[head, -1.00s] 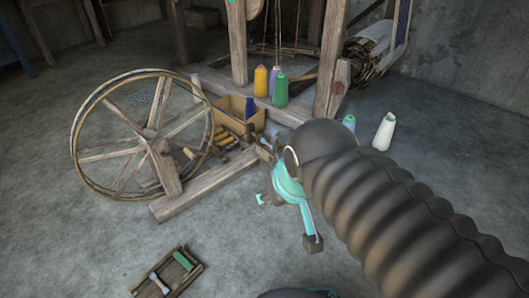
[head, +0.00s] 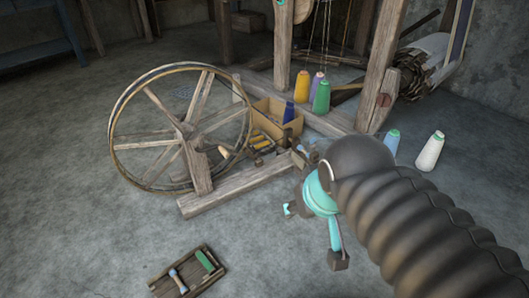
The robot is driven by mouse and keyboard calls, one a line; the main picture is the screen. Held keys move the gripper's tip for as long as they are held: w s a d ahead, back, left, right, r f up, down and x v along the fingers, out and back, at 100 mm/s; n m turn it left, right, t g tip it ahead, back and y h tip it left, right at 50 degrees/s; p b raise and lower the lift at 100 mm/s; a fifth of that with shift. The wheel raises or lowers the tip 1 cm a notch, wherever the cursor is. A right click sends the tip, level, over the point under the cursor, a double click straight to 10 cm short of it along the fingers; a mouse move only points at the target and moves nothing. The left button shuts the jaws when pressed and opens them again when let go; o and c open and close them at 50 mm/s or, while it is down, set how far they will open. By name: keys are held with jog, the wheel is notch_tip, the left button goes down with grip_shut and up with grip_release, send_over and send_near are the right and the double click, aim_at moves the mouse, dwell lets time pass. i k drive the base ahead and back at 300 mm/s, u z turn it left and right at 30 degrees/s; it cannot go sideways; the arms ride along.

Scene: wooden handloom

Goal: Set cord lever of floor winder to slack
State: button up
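The floor winder is a large spoked wooden wheel (head: 182,128) on a low timber base (head: 235,190), standing on the concrete floor left of centre. A small wooden handle (head: 224,152) shows near the wheel's hub side. Small parts (head: 300,156) sit at the base's right end, partly hidden by my arm. I cannot make out which part is the cord lever or how it is set. My gripper (head: 314,235), teal with dark tips, is just right of and in front of that end. Its fingers are spread and nothing shows between them.
A cardboard box (head: 264,112) with a blue cone stands behind the base, with yellow spools beside it. Several thread cones (head: 321,97) stand by the loom's posts (head: 384,70). A white cone (head: 429,151) is at right. A small tray (head: 210,284) lies in front. Floor between is clear.

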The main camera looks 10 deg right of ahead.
aim_at(252, 156)
jog(key=z, duration=0.05)
jog(key=i, duration=0.55)
jog(key=u, duration=1.05)
jog(key=k, duration=0.75)
jog(key=z, duration=1.15)
jog(key=i, duration=0.5)
